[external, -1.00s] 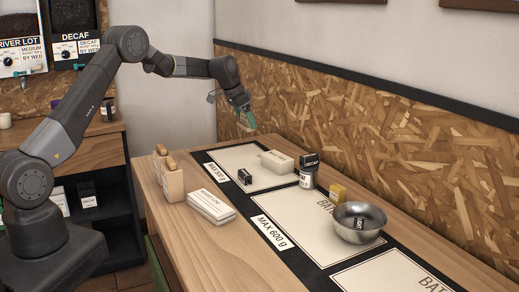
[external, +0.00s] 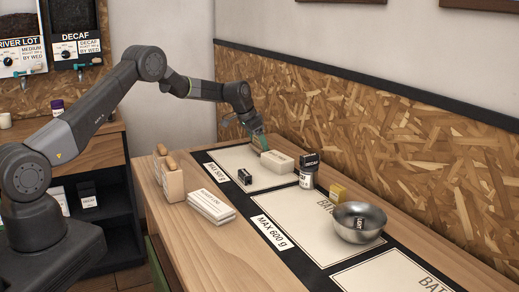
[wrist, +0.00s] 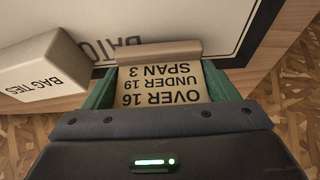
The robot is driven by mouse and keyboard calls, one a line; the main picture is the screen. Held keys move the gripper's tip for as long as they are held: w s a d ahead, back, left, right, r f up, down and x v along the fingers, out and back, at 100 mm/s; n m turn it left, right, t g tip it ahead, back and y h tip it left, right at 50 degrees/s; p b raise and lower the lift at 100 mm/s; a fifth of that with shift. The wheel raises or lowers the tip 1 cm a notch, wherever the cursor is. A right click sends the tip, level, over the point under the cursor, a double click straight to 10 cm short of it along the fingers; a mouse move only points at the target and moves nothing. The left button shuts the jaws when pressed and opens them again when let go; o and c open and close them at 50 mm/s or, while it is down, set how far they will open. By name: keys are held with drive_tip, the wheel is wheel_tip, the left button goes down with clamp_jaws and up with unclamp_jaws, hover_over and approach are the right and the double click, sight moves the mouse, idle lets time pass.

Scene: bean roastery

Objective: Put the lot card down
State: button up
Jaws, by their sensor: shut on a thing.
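The lot card (wrist: 165,88) is tan with dark print reading "OVER 16 UNDER 19 SPAN 3", with a browner strip along its far edge. My gripper (wrist: 158,75) is shut on it, with a green finger on each side. In the external view, my gripper (external: 260,141) is low at the far end of the table, just behind the bag ties box (external: 279,163). The card cannot be made out there. I cannot tell whether the card touches the batch mat (external: 236,160).
The bag ties box (wrist: 45,68) is close on the left in the wrist view. A small black box (external: 245,176), a decaf jar (external: 308,172), a yellow box (external: 337,192) and a metal bowl (external: 360,222) stand along the table. The mat's middle is mostly bare.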

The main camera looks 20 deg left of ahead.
drive_tip(key=shift+f, duration=0.6)
drive_tip(key=shift+f, duration=0.2)
drive_tip(key=o, duration=0.9)
drive_tip(key=shift+r, duration=0.15)
drive_tip(key=shift+r, duration=0.2)
drive_tip(key=b+v, duration=0.2)
drive_tip(key=v, duration=0.9)
drive_tip(key=shift+s+a+r, duration=0.15)
drive_tip(key=shift+r, duration=0.15)
